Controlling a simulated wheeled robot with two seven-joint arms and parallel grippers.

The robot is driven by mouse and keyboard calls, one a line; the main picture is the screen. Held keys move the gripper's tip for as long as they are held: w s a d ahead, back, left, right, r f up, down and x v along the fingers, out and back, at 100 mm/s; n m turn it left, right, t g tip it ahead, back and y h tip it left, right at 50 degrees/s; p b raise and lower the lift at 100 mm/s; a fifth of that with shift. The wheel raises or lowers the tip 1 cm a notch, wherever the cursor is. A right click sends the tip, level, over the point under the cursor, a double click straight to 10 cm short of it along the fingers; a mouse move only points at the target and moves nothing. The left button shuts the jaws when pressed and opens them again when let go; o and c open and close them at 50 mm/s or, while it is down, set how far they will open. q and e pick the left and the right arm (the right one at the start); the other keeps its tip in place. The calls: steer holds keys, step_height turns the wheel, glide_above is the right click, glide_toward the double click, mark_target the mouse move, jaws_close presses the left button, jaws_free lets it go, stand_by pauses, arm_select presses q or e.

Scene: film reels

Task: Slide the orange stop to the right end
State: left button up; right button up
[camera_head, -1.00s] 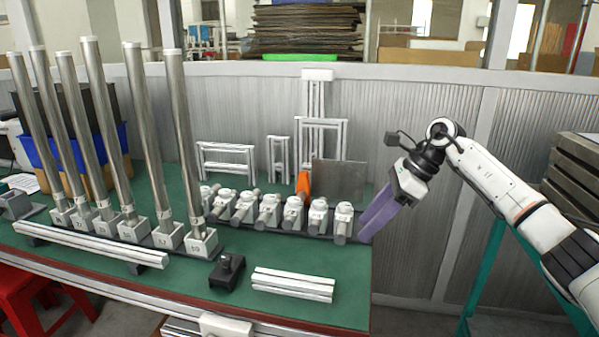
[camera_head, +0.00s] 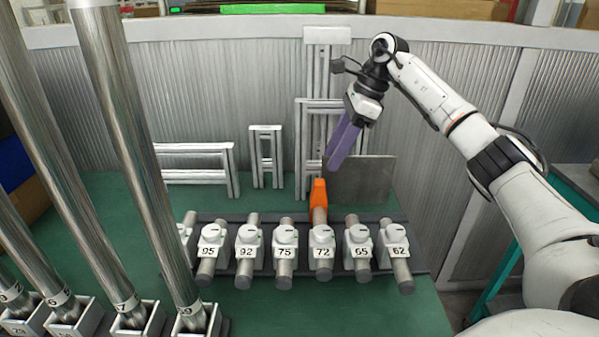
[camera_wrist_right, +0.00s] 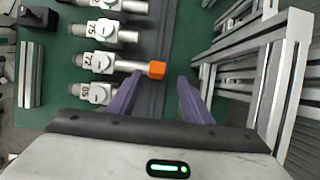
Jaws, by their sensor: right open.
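The orange stop (camera_head: 318,194) stands at the back of the rack, in line with the unit labelled 72. In the right wrist view the orange stop (camera_wrist_right: 157,69) sits at the end of the 72 unit's bar, ahead of the fingers and left of the middle of the gap. My right gripper (camera_head: 338,160) has purple fingers and is just above and behind the stop, apart from it. In the wrist view my right gripper (camera_wrist_right: 158,88) is open, with nothing between its fingers. My left gripper is not in view.
The rack (camera_head: 230,218) carries several numbered units in a row, with 65 and 62 right of 72. A grey metal plate (camera_head: 362,180) stands behind the rack at right. White frames (camera_head: 265,158) stand behind it. Tall metal tubes (camera_head: 130,140) rise at left. The green table (camera_head: 330,312) is clear in front.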

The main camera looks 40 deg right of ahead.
mark_target(321, 181)
steer(key=x, duration=0.8)
steer(key=shift+s+a+f+b, duration=0.15)
steer(key=shift+s+f+b, duration=0.05)
steer(key=shift+s+b, duration=0.15)
steer(key=shift+w+a+f, duration=0.15)
steer(key=shift+w+f, duration=0.1)
steer(key=shift+f, duration=0.3)
jaws_close()
